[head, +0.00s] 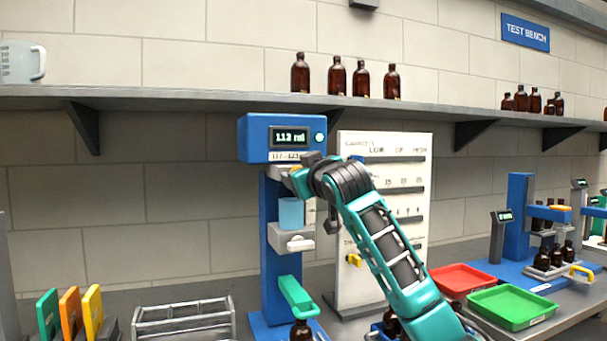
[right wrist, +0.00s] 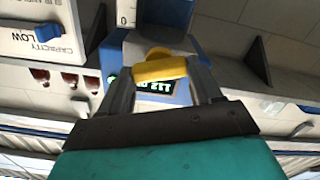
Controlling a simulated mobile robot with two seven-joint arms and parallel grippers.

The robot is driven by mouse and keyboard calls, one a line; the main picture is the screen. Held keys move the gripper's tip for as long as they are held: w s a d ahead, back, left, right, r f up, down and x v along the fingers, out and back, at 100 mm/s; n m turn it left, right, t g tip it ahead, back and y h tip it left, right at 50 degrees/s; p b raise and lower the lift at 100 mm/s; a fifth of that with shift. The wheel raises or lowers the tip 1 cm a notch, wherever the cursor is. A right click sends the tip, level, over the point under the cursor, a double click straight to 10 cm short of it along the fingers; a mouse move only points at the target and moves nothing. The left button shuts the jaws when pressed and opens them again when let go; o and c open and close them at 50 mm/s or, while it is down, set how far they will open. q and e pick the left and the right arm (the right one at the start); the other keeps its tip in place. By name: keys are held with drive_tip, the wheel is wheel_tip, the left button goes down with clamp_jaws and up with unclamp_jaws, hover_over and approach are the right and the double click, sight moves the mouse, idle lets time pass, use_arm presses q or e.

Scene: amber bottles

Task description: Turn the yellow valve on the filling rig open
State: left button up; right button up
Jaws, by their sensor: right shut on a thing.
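The filling rig (head: 256,140) is a blue column with a blue head box and a lit display, which seems to read 112 ml. My right gripper (head: 296,172) reaches the rig just under the display and hides most of the yellow valve there. In the right wrist view, the yellow valve handle (right wrist: 160,70) lies across between the two fingers of my right gripper (right wrist: 162,78), which is shut on it. The upside-down display shows right behind the handle. A dark bottle (head: 300,331) stands low at the rig's base, partly cut off by the frame. My left gripper is not in view.
A white capacity panel (head: 378,150) with a yellow knob (head: 353,260) stands right of the rig, partly behind my right arm. Red (head: 460,280) and green trays (head: 512,307) lie further right. A wire rack (head: 183,318) is at the left. A shelf (head: 200,97) with bottles runs above.

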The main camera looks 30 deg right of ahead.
drive_tip(key=n, duration=1.2)
drive_tip(key=shift+a+f+n, duration=0.15)
drive_tip(key=shift+f+n, duration=0.05)
drive_tip(key=shift+n, duration=0.1)
idle(0.4)
drive_tip(key=o, duration=1.1)
drive_tip(key=shift+c, duration=0.2)
drive_tip(key=b+v, duration=0.2)
drive_tip(key=v, duration=1.1)
